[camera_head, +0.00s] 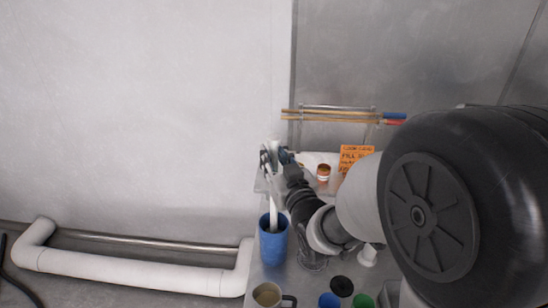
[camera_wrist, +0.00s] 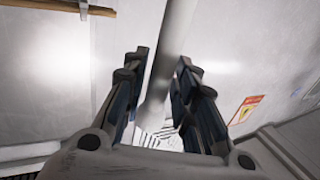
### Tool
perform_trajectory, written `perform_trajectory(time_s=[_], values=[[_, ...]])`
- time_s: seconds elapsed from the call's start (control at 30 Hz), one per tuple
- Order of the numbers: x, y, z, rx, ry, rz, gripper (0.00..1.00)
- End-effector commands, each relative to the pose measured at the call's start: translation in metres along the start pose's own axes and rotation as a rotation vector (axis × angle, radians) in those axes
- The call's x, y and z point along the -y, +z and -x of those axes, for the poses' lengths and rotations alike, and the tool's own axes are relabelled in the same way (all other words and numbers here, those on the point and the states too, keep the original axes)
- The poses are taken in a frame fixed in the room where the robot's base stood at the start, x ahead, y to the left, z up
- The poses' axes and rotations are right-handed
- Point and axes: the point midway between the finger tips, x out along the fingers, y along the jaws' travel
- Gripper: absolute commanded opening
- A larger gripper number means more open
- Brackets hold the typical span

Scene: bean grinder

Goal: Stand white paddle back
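The white paddle (camera_head: 273,209) stands nearly upright with its lower end inside a blue cup (camera_head: 273,244). In the wrist view the paddle (camera_wrist: 173,45) runs between the two fingers of my gripper (camera_wrist: 162,75) and widens at its lower end there. Narrow gaps show between the paddle and the fingers, so my gripper looks open around it. In the head view my gripper (camera_head: 275,157) is above the cup, at the paddle's upper part. The paddle's bottom is hidden in the cup.
A mug (camera_head: 268,295) and blue, black and green round items stand in front of the cup. An orange sign (camera_head: 354,156) and a small brown-topped jar (camera_head: 323,173) are behind my arm. Rods lie on a wall rack (camera_head: 340,107). A white pipe (camera_head: 130,269) runs at left.

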Motion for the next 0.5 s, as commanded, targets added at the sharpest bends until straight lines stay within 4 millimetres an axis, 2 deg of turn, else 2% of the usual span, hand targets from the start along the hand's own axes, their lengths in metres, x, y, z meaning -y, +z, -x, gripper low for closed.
perform_trajectory(time_s=[0.17, 0.5], values=[[0.0, 0.0009, 0.0002, 0.002, 0.0, 0.0, 0.4], [0.0001, -0.0004, 0.0003, 0.005, 0.0, 0.0, 0.4]])
